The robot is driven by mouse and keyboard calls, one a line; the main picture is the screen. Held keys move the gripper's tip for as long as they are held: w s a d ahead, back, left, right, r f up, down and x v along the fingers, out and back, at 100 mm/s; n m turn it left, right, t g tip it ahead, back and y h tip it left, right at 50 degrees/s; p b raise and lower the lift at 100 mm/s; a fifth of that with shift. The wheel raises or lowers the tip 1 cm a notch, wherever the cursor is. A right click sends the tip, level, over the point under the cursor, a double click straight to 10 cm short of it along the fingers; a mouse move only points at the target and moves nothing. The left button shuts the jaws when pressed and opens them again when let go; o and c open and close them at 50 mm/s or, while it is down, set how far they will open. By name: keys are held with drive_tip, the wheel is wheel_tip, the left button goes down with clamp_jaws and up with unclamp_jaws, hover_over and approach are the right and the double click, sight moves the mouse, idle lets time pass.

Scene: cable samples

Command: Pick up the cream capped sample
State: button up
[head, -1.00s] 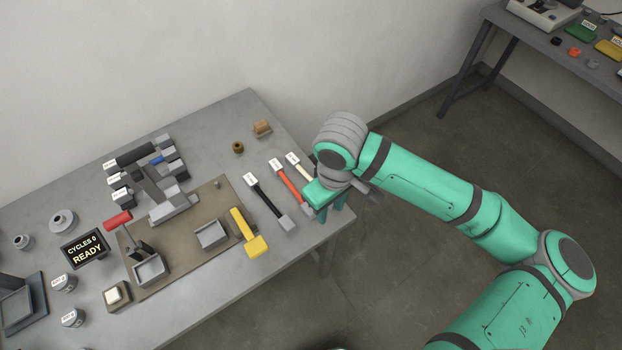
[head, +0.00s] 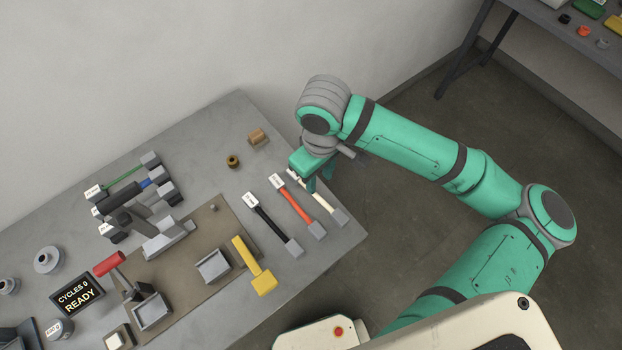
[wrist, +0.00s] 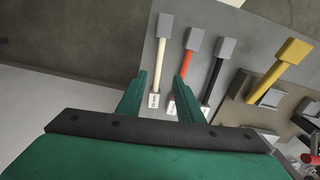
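The cream capped sample (head: 322,203) lies on the table near its right edge, a cream rod with a grey block at one end and a white label at the other. In the wrist view the cream sample (wrist: 162,62) lies beyond my gripper, its label end between the fingertips as seen from there. My gripper (head: 312,180) is over the label end, which it partly hides in the head view. In the wrist view my gripper (wrist: 160,76) has its two green fingers apart with nothing held. I cannot tell its height above the sample.
A red sample (head: 295,208) lies close beside the cream one, then a black sample (head: 270,222). A yellow hammer-shaped tool (head: 254,267) lies on a brown mat (head: 190,285). A small display (head: 77,294) reads "CYCLES 0 READY". The table's right edge is close.

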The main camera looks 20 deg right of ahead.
hover_over(316, 194)
drive_tip(key=s, duration=0.1)
wheel_tip(316, 194, down, 6)
drive_tip(key=shift+r, duration=0.25)
drive_tip(key=shift+w+f, duration=0.2)
drive_tip(key=shift+f, duration=1.1)
drive_tip(key=shift+w+f, duration=0.2)
drive_tip(key=shift+f, duration=1.1)
drive_tip(key=shift+c, duration=0.2)
drive_tip(key=shift+w, duration=0.1)
clamp_jaws()
